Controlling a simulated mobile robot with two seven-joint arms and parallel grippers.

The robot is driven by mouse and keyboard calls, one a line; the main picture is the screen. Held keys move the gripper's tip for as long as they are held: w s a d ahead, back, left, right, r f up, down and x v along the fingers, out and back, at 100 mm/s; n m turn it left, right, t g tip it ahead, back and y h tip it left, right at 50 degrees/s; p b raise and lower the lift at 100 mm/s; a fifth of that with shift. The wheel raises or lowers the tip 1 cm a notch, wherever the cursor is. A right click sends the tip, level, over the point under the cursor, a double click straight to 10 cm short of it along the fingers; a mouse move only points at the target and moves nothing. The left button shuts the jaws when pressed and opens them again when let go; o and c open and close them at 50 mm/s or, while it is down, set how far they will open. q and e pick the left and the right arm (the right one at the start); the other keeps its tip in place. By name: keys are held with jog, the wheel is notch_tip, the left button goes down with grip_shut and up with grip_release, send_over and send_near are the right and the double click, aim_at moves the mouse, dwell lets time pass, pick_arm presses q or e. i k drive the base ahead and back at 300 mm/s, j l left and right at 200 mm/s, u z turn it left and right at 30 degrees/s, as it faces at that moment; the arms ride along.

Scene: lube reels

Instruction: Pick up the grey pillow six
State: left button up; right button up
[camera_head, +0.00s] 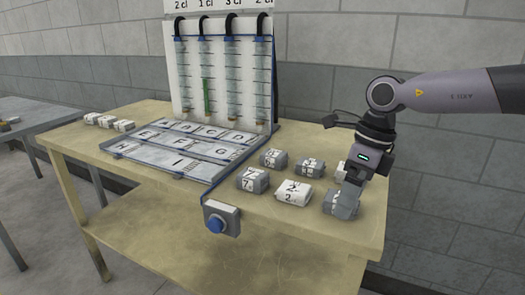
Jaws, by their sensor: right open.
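Several small grey and white pillow-shaped blocks with printed labels lie on the right part of the table. My right gripper (351,190) points down at the grey block (341,207) nearest the right front edge. Its fingers are at or just above that block; contact cannot be told. The jaws are open. That block's label is partly visible and too small to read surely. Other grey blocks are at the back left (273,158), back middle (309,167) and front left, marked like a 7 (252,180). A six cannot be read with certainty. My left gripper is out of view.
A white block marked 2 (293,193) lies left of my gripper; another white block (341,171) is partly hidden behind it. A tray rack with lettered cells (180,158) and upright tubes (207,85) stands left.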

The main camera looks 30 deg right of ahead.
aim_at(271, 159)
jog(key=i, duration=1)
